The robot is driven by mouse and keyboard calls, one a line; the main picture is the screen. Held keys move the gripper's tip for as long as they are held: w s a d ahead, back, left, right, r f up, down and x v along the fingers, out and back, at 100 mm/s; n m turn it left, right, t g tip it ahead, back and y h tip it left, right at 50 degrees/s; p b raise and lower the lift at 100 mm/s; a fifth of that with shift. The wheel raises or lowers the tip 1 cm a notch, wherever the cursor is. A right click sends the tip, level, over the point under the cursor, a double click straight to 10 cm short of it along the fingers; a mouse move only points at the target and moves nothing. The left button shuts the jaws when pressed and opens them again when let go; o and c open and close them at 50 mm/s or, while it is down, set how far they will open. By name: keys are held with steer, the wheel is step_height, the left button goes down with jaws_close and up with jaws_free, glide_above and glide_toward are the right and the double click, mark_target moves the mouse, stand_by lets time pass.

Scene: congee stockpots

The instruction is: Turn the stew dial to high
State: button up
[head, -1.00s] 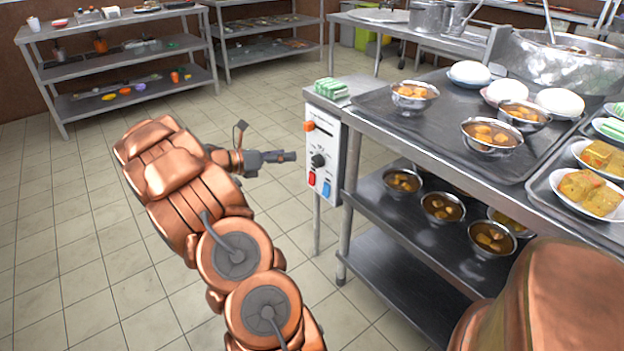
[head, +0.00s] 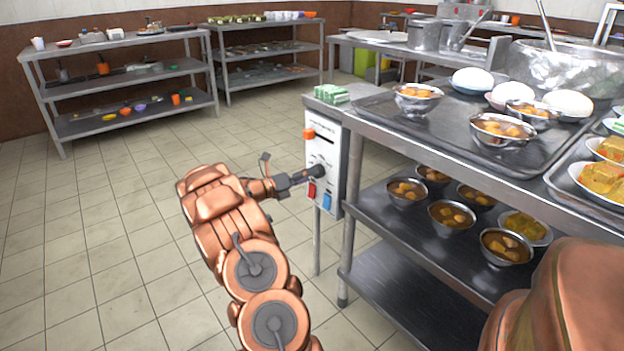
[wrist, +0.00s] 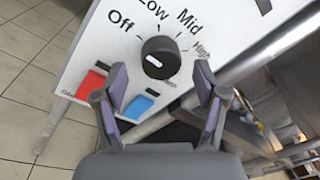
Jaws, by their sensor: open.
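The stew dial is a round black knob (wrist: 160,57) on a white control panel (wrist: 95,50). In the wrist view, Off, Low, Mid and High are printed around its upper side. A short white mark shows on the knob's lower left; I cannot tell which label it stands for. My gripper (wrist: 161,80) is open, its two fingers to the left and right below the knob, with nothing between them. In the head view my gripper (head: 305,176) reaches the front of the panel (head: 325,150) and hides most of the dial. Contact cannot be told.
A red switch (wrist: 91,85) and a blue switch (wrist: 137,106) sit below the dial. An orange piece (head: 309,133) is higher on the panel. The steel table (head: 440,150) with bowls stands right of it. The floor on the left is clear.

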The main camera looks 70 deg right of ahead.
steer(key=shift+x, duration=1)
steer(key=c, duration=1.1)
steer(key=shift+a, duration=0.1)
steer(key=shift+c, duration=0.2)
steer(key=shift+w, duration=0.1)
